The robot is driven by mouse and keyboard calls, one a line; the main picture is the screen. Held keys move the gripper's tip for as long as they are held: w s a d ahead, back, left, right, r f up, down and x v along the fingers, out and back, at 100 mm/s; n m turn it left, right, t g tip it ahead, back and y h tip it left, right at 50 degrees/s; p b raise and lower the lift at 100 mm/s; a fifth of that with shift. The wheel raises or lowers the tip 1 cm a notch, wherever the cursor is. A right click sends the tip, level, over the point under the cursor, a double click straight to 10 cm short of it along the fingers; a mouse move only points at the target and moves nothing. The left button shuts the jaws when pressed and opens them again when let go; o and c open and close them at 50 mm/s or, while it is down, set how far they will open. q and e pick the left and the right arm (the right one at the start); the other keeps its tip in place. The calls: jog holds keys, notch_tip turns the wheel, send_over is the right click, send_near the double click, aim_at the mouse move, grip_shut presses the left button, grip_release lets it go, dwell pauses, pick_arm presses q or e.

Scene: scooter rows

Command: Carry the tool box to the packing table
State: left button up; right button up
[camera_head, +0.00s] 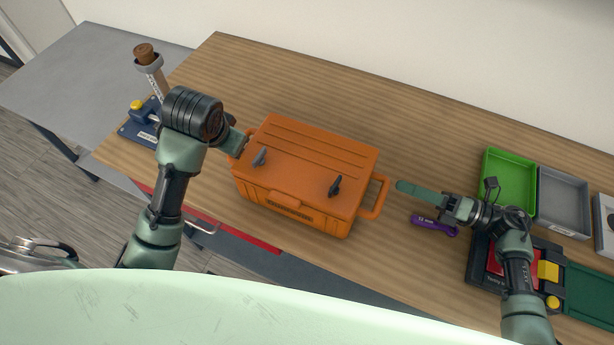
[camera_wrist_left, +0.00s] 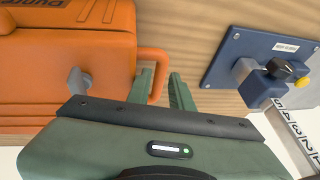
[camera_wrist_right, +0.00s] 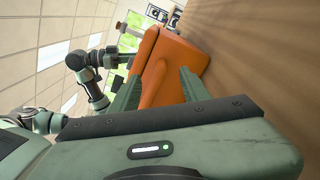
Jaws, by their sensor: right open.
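The orange tool box (camera_head: 305,178) stands closed on the wooden table, with dark latches and a loop handle at each end. My left gripper (camera_head: 238,143) is at its left handle. In the left wrist view, my left fingers (camera_wrist_left: 163,88) are close together on either side of the bar of the orange handle (camera_wrist_left: 155,62), shut on it. My right gripper (camera_head: 420,190) is to the right of the right handle (camera_head: 376,196), apart from it. In the right wrist view, my right fingers (camera_wrist_right: 160,90) are open and empty, facing the tool box (camera_wrist_right: 168,65). No packing table can be identified for certain.
A purple tool (camera_head: 434,226) lies below my right gripper. Green (camera_head: 510,172) and grey (camera_head: 562,200) trays stand at the right. A blue-based fixture (camera_head: 140,125) stands left of the tool box. A grey table (camera_head: 75,75) adjoins at the left. Wood behind the box is clear.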

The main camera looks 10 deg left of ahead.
aim_at(386, 178)
pick_arm(q)
jog(key=x, duration=0.5)
jog(key=shift+w+f, duration=0.15)
jog(key=shift+f, duration=0.1)
pick_arm(e)
jog(key=a, duration=0.2)
jog(key=w+a, duration=0.1)
jog(key=a, duration=0.2)
jog(key=shift+w+a, duration=0.1)
jog(key=shift+a, duration=0.15)
pick_arm(q)
jog(key=shift+a, duration=0.1)
jog(key=shift+c, duration=0.2)
pick_arm(e)
jog(key=shift+c, duration=0.4)
pick_arm(q)
grip_shut()
pick_arm(e)
jog(key=c, duration=0.5)
grip_shut()
jog(key=shift+f, duration=0.2)
pick_arm(q)
jog(key=shift+r, duration=0.1)
